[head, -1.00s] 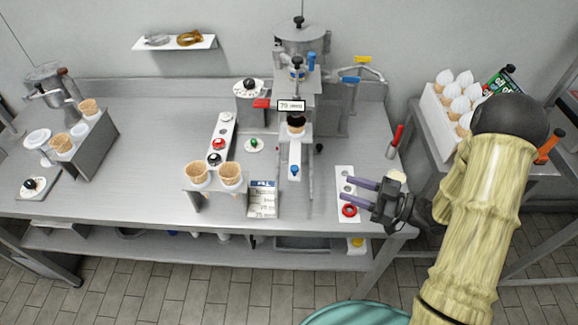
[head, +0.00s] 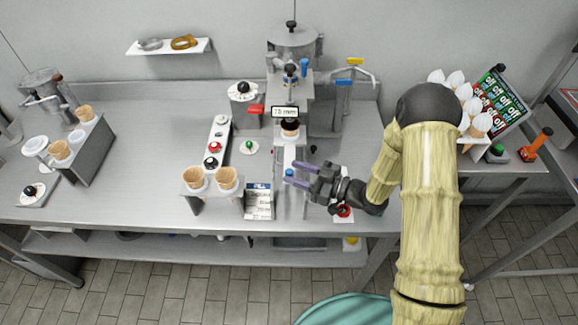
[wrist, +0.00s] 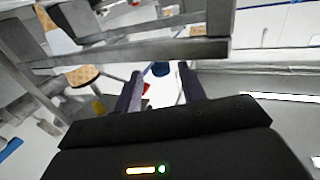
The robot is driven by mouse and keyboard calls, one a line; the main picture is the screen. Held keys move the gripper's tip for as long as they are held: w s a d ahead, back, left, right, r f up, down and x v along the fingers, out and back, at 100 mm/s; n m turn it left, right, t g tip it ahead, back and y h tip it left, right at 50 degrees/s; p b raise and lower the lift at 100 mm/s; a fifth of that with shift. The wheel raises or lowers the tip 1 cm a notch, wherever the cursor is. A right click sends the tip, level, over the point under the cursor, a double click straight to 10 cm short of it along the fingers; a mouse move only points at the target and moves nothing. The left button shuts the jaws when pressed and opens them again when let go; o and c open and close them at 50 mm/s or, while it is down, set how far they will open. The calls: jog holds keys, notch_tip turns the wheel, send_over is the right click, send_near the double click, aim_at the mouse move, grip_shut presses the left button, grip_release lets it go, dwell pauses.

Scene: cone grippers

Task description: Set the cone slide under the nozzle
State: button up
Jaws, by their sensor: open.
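The cone slide (head: 283,190) is a pale narrow strip running toward the front edge below the grey dispensing machine (head: 290,90). A small blue knob (head: 289,172) stands on it, and shows in the wrist view (wrist: 161,69) too. A cone (head: 290,133) is at the slide's back end, just under a dark round part of the machine; the nozzle itself I cannot make out clearly. My gripper (head: 291,172) is open, with its two purple fingers pointing left and their tips around or just above the blue knob. I cannot tell whether they touch it.
A stand with two cones (head: 210,183) and a small printed card (head: 259,199) are left of the slide. A strip with red and black knobs (head: 216,143) stands further left.

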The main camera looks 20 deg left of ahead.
aim_at(289, 167)
jog(key=shift+s+a+r, duration=0.1)
jog(key=shift+a, duration=1.1)
jog(key=shift+w+d, duration=0.15)
jog(key=shift+w, duration=0.1)
jog(key=shift+s, duration=0.15)
grip_shut()
jog(key=shift+w+a+b, duration=0.25)
jog(key=shift+w+a, duration=0.1)
jog(key=shift+w, duration=0.6)
jog(key=shift+w+a+b, duration=0.25)
jog(key=shift+w+a, duration=0.05)
jog(key=shift+w, duration=0.8)
jog(key=shift+s+r, duration=0.1)
